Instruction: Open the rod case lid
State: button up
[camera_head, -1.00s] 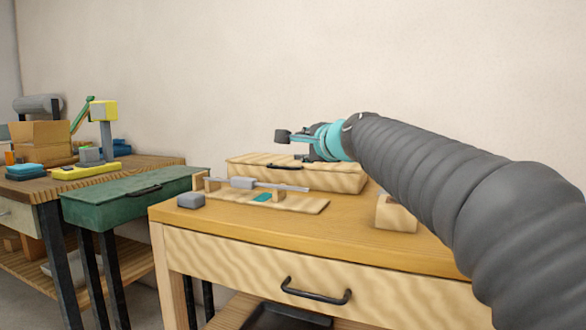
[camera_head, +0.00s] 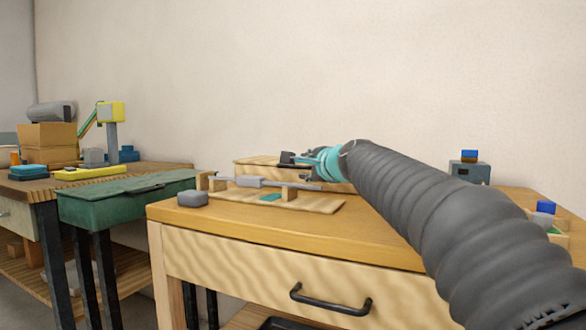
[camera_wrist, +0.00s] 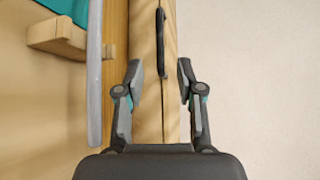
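The rod case is a pale wooden box (camera_head: 247,170) at the back of the table, closed, with my gripper and arm hiding its right part. In the wrist view its wooden face (camera_wrist: 146,70) runs up the middle, with a thin seam and a black handle (camera_wrist: 161,42). My gripper (camera_head: 297,167) is at the case's front near the handle. In the wrist view my gripper (camera_wrist: 161,82) is open, its fingers apart on both sides of the case face. Nothing is between them except the view of the case and the handle's near end. I cannot tell contact.
A grey rod (camera_head: 297,186) lies across a wooden stand (camera_head: 320,204) in front of the case; it runs close beside my left finger in the wrist view (camera_wrist: 95,80). A grey block (camera_head: 193,199) sits left. A green case (camera_head: 125,198) stands farther left. The table's front is clear.

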aim_at(295, 167)
jog(key=p+x, duration=0.1)
jog(key=x, duration=0.8)
jog(key=shift+w+a, duration=0.15)
jog(key=shift+w, duration=0.05)
grip_shut()
